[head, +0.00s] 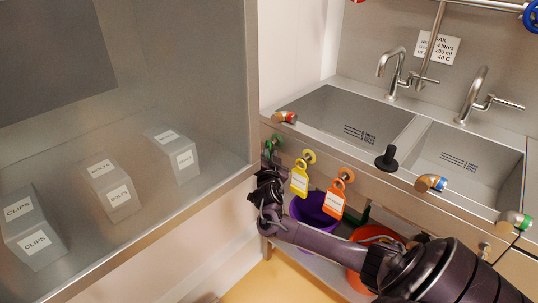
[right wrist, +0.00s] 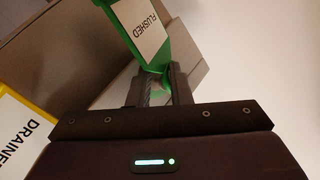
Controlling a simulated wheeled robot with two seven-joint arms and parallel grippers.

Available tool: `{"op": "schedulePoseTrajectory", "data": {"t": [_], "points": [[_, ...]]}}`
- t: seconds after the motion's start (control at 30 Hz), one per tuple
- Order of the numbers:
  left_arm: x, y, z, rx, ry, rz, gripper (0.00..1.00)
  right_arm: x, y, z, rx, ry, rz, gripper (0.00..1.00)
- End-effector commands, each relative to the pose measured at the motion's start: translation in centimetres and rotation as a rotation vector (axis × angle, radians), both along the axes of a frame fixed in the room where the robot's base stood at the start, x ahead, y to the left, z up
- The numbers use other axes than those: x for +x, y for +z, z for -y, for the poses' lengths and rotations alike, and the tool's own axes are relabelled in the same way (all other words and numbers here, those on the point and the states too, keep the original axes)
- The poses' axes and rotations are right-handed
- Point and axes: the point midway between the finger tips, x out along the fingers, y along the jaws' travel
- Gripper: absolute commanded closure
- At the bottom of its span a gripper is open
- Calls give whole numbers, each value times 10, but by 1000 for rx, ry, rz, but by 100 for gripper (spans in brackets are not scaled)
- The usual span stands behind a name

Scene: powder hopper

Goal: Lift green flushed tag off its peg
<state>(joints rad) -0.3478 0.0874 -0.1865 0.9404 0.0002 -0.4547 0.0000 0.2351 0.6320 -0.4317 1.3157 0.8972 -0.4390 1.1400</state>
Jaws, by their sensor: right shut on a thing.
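The green flushed tag (right wrist: 148,32) shows in the right wrist view, with a white label reading FLUSHED. My right gripper (right wrist: 157,82) is shut on the narrow green part below the label. In the head view my right gripper (head: 269,166) is at the left end of the peg row, just below the green peg (head: 276,139). The tag is mostly hidden there by the gripper, and I cannot tell whether its hole is still around the peg. My left gripper is not in view.
A yellow tag (head: 299,180) and an orange tag (head: 333,203) hang on pegs to the right. The yellow one, DRAINED (right wrist: 22,125), is close in the wrist view. A purple bucket (head: 313,209) and an orange bucket (head: 358,284) are below. A cabinet edge (head: 205,212) stands left.

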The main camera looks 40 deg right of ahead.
Motion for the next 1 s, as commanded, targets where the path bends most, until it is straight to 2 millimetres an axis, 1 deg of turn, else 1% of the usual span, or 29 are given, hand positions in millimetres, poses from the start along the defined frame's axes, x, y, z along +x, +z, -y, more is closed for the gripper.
{"op": "schedulePoseTrajectory", "data": {"t": [0.03, 0.37, 0.7, 1.0], "points": [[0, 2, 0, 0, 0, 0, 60, -2, 9, 7, -3, -16, 16, 100], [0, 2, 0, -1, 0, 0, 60, -1, 12, 5, -5, -14, 22, 100], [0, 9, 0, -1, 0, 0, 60, -2, 12, -20, -2, -11, 23, 100], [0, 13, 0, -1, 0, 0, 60, -5, 7, -42, 0, -9, 14, 100]]}}
